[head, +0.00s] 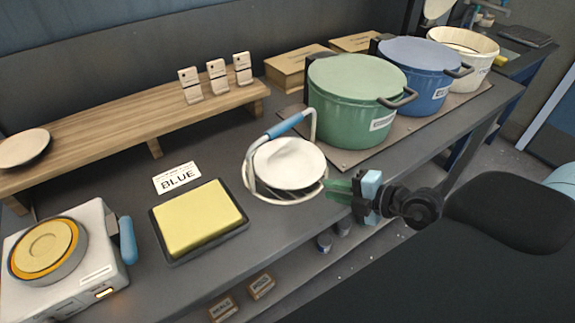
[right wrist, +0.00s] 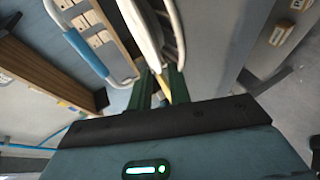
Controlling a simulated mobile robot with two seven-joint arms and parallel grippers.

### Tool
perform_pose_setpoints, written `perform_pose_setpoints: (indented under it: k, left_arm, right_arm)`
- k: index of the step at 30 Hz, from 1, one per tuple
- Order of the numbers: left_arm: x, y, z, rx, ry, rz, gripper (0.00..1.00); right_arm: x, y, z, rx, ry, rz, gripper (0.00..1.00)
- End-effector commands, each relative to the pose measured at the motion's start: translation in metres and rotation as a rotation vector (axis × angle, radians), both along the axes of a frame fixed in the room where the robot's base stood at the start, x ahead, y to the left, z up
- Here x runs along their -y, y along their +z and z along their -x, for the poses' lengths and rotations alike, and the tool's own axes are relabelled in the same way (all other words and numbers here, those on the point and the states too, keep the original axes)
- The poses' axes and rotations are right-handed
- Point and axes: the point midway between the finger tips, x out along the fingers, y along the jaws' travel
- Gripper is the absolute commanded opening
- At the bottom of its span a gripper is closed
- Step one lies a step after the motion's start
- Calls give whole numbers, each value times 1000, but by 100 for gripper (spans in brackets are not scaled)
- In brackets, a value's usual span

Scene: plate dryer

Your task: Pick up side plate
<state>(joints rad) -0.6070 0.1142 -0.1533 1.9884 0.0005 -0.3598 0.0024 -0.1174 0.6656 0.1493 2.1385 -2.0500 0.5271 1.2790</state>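A white side plate (head: 289,163) lies in a round white wire basket (head: 250,182) with a blue-grip handle, on the dark counter. My right gripper (head: 338,190) is at the basket's right side, its green fingers pointing left towards the rim. In the right wrist view, the plate (right wrist: 138,28) shows nearly edge-on beyond the fingers (right wrist: 160,78). The fingers stand apart, with the near edge of the plate or basket at or between their tips. I cannot tell whether they touch it. My left gripper is not in view.
Green (head: 352,105), blue (head: 418,80) and cream (head: 463,58) pots stand on a mat at right. A yellow sponge pad (head: 198,217) in a black tray and a "BLUE" card (head: 177,178) lie left of the basket. A burner-like device (head: 60,255) stands at far left. A wooden shelf (head: 130,115) runs behind.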

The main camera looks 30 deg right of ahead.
Motion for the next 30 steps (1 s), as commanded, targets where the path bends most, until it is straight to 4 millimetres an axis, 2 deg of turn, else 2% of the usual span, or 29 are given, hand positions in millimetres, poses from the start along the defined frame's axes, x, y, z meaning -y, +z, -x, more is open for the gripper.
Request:
perform_pose_setpoints:
  k: [6,14,24,30]
  left_arm:
    - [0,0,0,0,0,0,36]
    - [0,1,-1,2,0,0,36]
    - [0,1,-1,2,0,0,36]
    - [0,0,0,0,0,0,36]
  right_arm:
    - [-8,-6,-16,2,1,-1,19]
    - [-12,-8,-22,0,0,-2,19]
    - [-28,-20,-55,0,0,-2,19]
    - [-32,-23,-62,-1,0,-2,19]
